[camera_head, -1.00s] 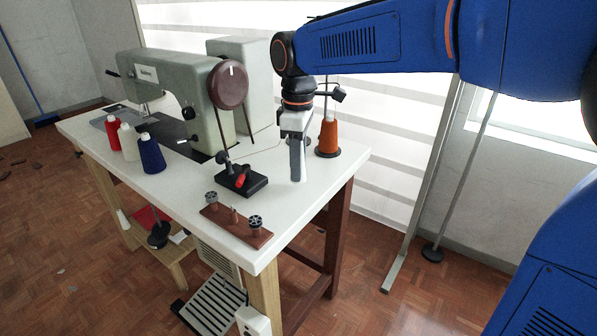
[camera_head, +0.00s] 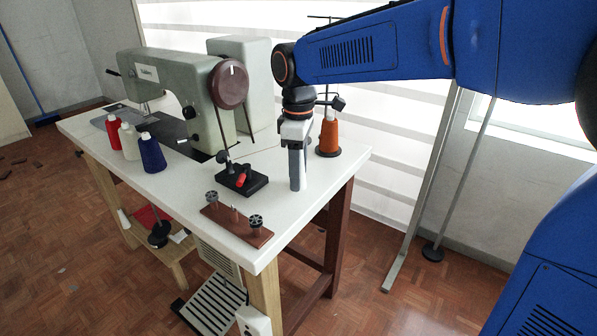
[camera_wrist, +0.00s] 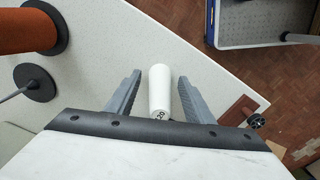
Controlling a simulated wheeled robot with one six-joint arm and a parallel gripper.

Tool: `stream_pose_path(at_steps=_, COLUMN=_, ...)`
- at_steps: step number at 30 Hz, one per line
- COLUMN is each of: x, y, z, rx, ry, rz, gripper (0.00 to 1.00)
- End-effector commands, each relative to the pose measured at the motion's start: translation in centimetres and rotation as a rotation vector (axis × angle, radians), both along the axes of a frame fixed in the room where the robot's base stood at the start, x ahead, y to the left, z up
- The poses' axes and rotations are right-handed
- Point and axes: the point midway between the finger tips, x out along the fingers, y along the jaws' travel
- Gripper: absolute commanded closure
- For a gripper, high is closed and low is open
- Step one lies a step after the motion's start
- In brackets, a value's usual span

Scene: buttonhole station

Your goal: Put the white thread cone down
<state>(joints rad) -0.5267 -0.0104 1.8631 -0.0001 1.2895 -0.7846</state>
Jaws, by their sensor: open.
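My gripper (camera_head: 297,184) points down over the right part of the white table, seen edge-on in the head view. In the wrist view its two grey fingers (camera_wrist: 160,76) are apart. A white thread cone (camera_wrist: 160,90) stands between them, with a visible gap on each side. It looks upright, its narrow top towards my palm. In the head view the fingers largely hide this cone. Another white cone (camera_head: 129,142) stands between a red cone (camera_head: 114,132) and a dark blue cone (camera_head: 152,154) at the table's left.
An orange cone (camera_head: 329,135) on a black round base stands behind my gripper. A black base with a red part (camera_head: 241,180) and a brown board with knobs (camera_head: 236,223) lie to the left and front. The sewing machine (camera_head: 175,85) fills the back left.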

Motion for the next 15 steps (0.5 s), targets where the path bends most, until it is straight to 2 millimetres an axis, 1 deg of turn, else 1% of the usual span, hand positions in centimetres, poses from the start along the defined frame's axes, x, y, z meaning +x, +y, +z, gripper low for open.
stream_pose_path(at_steps=5, x=0.1, y=0.0, z=2.0, rx=0.001, ry=-0.002, rz=0.0, gripper=0.52)
stream_pose_path(at_steps=15, x=0.1, y=0.0, z=8.5, rx=0.001, ry=-0.002, rz=0.0, gripper=0.52)
